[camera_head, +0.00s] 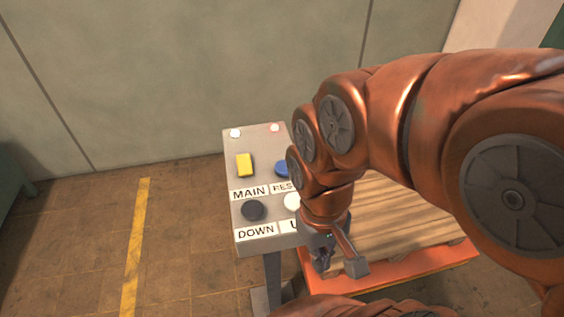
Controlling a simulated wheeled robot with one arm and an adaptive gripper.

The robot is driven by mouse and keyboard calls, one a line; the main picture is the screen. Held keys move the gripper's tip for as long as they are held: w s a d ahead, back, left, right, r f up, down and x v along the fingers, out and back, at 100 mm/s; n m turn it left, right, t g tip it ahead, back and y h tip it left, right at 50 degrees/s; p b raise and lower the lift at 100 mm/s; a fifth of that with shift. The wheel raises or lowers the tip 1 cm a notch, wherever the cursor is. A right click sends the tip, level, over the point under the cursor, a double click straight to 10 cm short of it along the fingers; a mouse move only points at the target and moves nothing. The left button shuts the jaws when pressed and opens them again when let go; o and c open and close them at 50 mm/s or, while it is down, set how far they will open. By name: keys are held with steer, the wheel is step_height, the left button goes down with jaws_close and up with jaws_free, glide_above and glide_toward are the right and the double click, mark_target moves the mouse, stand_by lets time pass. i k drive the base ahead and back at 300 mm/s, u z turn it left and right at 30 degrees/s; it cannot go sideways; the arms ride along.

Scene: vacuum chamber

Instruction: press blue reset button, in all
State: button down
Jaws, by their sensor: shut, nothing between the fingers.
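The blue reset button (282,169) is on the upper right of a grey control panel (235,213), above a label that reads "RES" before my arm cuts it off. Its right part is hidden behind my arm. My gripper (338,268) points down just off the panel's lower right corner, below and to the right of the blue button and apart from it. It is shut and holds nothing.
The panel also bears a yellow MAIN switch (244,165), a black DOWN button (252,210), a partly hidden white button (291,201) and two small lamps. A wooden pallet with an orange edge (420,267) lies at right.

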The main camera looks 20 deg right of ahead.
mark_target(280, 167)
steer(key=z, duration=0.7)
steer(key=k, duration=1)
steer(key=u, duration=1.55)
